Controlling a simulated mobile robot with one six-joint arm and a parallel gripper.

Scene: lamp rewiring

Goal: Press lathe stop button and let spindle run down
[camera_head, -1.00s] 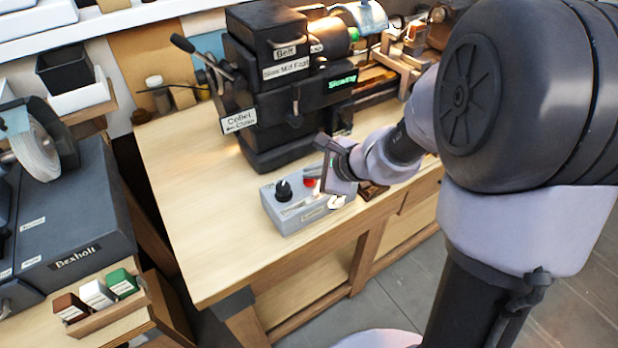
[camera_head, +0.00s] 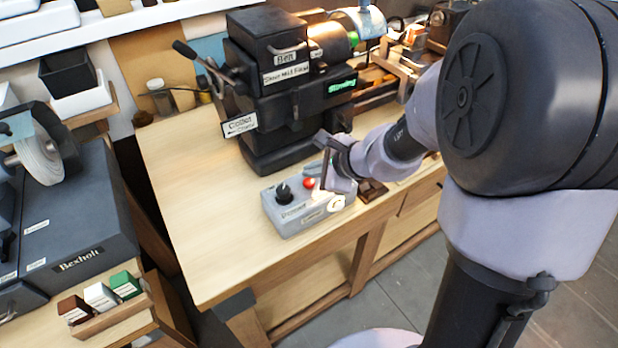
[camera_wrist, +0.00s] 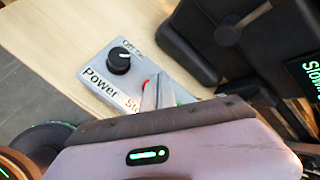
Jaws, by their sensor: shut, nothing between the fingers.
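The grey control box (camera_head: 290,222) sits on the bench in front of the lathe (camera_head: 280,110). Its red button (camera_head: 309,183) shows beside my gripper's fingertips; it also shows partly in the wrist view (camera_wrist: 146,84), behind the fingers. The black power knob (camera_head: 283,191) is left of it. My gripper (camera_wrist: 158,92) is shut and empty, its tips right at the red button; I cannot tell whether they touch it. A green display (camera_head: 342,86) on the lathe seems to read "Slowing". Part of the box's right side is hidden by my gripper.
A small dark brown block (camera_head: 372,190) lies just right of the box. The bench (camera_head: 190,210) is clear to the left and front. The dark Bexholt machine (camera_head: 80,235) stands at the left, with a small wooden rack (camera_head: 112,318) of coloured boxes before it.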

